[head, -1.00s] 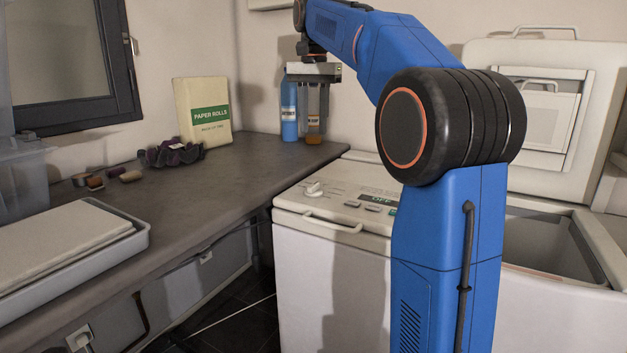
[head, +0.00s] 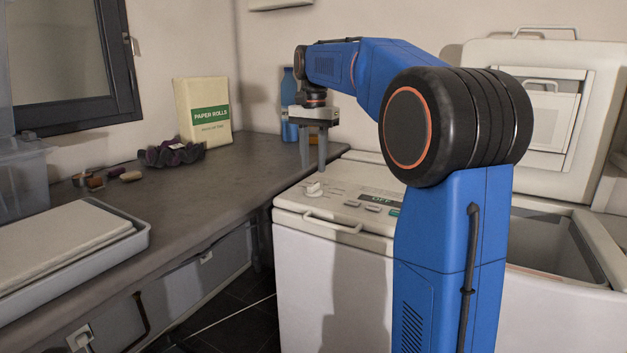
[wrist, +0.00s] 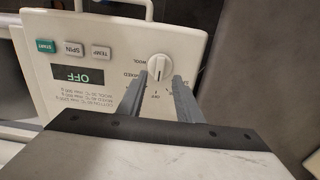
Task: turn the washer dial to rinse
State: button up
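The washer dial (head: 313,188) is a small white knob at the left of the white control panel on the closed machine. In the wrist view the dial (wrist: 158,67) shows just beyond my fingertips, with "WOOL", what looks like "MIXED", and "OFF" printed around it. Other labels are partly hidden by the fingers; I cannot read "rinse". The display (wrist: 78,75) reads "OFF". My gripper (head: 313,166) points down above the dial, its two fingers apart and empty. The fingers (wrist: 168,80) look clear of the knob, though the exact gap is hard to judge.
TEMP, SPIN and START buttons (wrist: 74,50) lie beside the display. A handle bar (head: 332,222) runs along the panel's front edge. The machine at right has its lid (head: 545,95) raised. The counter (head: 215,180) at left holds a blue bottle (head: 288,100) and a paper rolls pack.

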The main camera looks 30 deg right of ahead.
aim_at(314, 184)
jog(key=shift+f, duration=2.9)
grip_shut()
